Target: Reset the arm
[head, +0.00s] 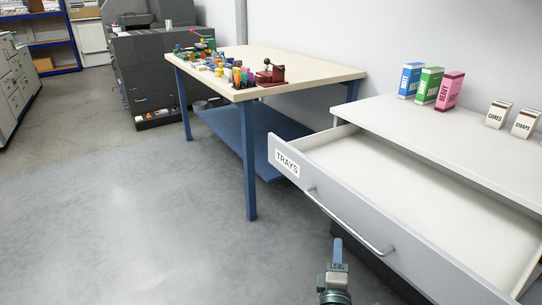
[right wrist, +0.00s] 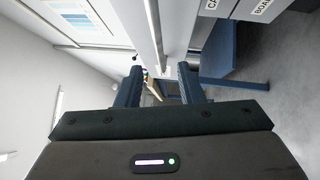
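My right gripper (head: 338,245) shows at the bottom of the head view, in front of the open drawer and just below its handle. In the right wrist view the two blue fingers of my right gripper (right wrist: 161,84) stand apart, with nothing held between them. My left gripper is in neither view.
A drawer marked TRAYS (head: 287,163) stands pulled out of a grey cabinet; its visible inside is bare. Its bar handle (head: 347,223) is close to my right gripper. Boxes, including a pink one (head: 449,91), stand on top. A workbench (head: 310,68) is behind; floor at left is clear.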

